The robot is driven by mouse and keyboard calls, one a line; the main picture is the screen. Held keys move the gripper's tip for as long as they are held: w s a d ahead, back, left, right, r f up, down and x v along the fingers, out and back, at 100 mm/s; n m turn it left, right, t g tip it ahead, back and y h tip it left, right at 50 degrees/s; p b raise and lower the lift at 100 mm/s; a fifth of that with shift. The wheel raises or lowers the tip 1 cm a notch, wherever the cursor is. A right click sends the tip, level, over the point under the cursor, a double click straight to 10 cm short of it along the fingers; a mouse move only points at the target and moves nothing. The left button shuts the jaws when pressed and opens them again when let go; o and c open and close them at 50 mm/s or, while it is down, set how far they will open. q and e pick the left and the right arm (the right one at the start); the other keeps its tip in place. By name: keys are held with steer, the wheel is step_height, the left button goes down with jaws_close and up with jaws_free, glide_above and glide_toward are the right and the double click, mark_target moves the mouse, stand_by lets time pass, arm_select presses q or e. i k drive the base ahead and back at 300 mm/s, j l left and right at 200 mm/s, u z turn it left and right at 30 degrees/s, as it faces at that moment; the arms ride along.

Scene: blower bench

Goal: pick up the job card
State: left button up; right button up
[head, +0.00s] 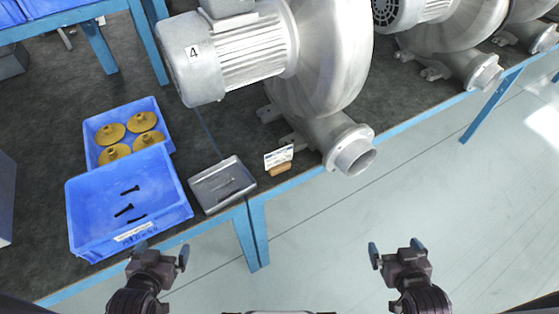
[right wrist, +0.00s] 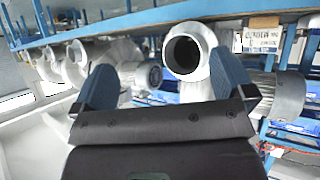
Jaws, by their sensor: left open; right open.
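The job card (head: 278,156) is a small white printed card standing upright in a wooden block (head: 281,169) near the bench's front edge, left of the large blower's outlet. The job card also shows in the right wrist view (right wrist: 257,40), upper right, where the scene appears upside down. My left gripper (head: 162,254) is open and empty in front of the bench, below the blue bins. My right gripper (head: 396,249) is open and empty over the floor, to the right of and nearer than the card. Its two fingers show apart in the right wrist view (right wrist: 166,88).
The blower (head: 320,60) marked 4 stands just behind the card, its outlet (head: 354,154) overhanging the edge. A blue bin (head: 85,215) holds black bolts; another (head: 94,124) holds yellow discs. The floor ahead is clear.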

mark_target(278, 162)
steer(key=k+j, duration=0.1)
steer(key=j, duration=0.25)
steer(key=k+j+u, duration=0.15)
steer(key=j, duration=0.65)
steer(key=i+j+u, duration=0.1)
steer(key=j, duration=0.25)
